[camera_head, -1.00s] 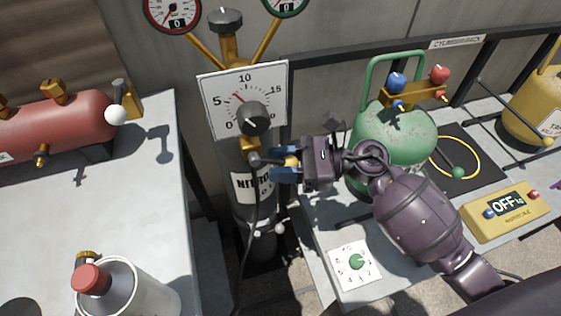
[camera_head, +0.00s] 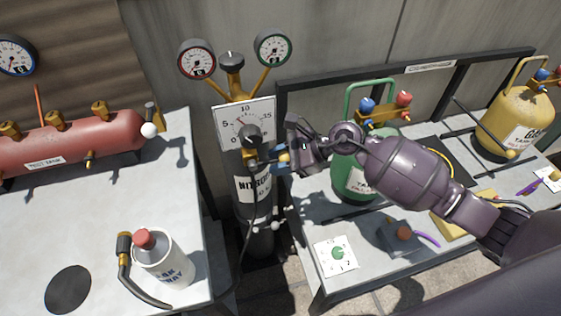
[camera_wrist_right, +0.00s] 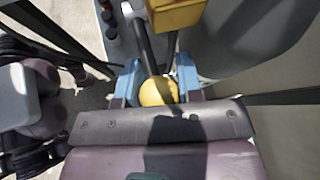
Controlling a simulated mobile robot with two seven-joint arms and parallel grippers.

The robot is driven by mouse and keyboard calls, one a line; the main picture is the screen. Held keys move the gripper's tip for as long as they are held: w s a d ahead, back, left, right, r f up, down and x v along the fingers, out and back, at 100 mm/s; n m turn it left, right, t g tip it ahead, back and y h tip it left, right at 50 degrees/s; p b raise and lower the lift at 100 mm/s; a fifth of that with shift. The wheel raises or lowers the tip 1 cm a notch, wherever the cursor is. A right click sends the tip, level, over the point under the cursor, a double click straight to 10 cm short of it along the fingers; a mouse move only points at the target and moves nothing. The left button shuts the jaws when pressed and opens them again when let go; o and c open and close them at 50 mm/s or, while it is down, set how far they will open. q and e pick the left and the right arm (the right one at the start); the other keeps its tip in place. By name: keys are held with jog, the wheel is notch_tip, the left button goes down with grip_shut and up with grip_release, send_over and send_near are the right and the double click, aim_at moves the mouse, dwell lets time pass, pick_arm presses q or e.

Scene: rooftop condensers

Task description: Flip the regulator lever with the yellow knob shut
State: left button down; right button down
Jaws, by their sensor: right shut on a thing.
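The nitrogen cylinder (camera_head: 252,188) stands upright between the two benches, with its regulator and a square white dial (camera_head: 245,123) on top. My right gripper (camera_head: 281,160) is beside the regulator, coming from the right. In the right wrist view its two blue fingers (camera_wrist_right: 158,88) are shut on the round yellow knob (camera_wrist_right: 158,92), one finger on each side. A dark lever rod (camera_wrist_right: 145,45) runs from the knob toward a yellow regulator body (camera_wrist_right: 177,13). In the head view the knob is mostly hidden by the fingers. My left gripper is out of view.
A green tank (camera_head: 355,178) stands close behind my right arm on the right bench. A red test tank (camera_head: 72,142) and a spray can (camera_head: 160,256) are on the left bench. A black hose (camera_head: 247,235) hangs along the cylinder. Two round gauges sit above the dial.

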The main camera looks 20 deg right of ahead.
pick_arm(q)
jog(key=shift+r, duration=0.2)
pick_arm(e)
jog(key=shift+r, duration=0.15)
jog(key=c, duration=1.1)
grip_release()
jog(key=shift+c, duration=0.2)
jog(key=o, duration=0.4)
jog(key=shift+c, duration=0.2)
jog(key=shift+d, duration=0.1)
jog(key=shift+d, duration=0.15)
pick_arm(q)
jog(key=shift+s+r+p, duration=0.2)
jog(key=shift+p, duration=0.25)
pick_arm(e)
jog(key=v, duration=1)
jog(key=shift+r, duration=0.3)
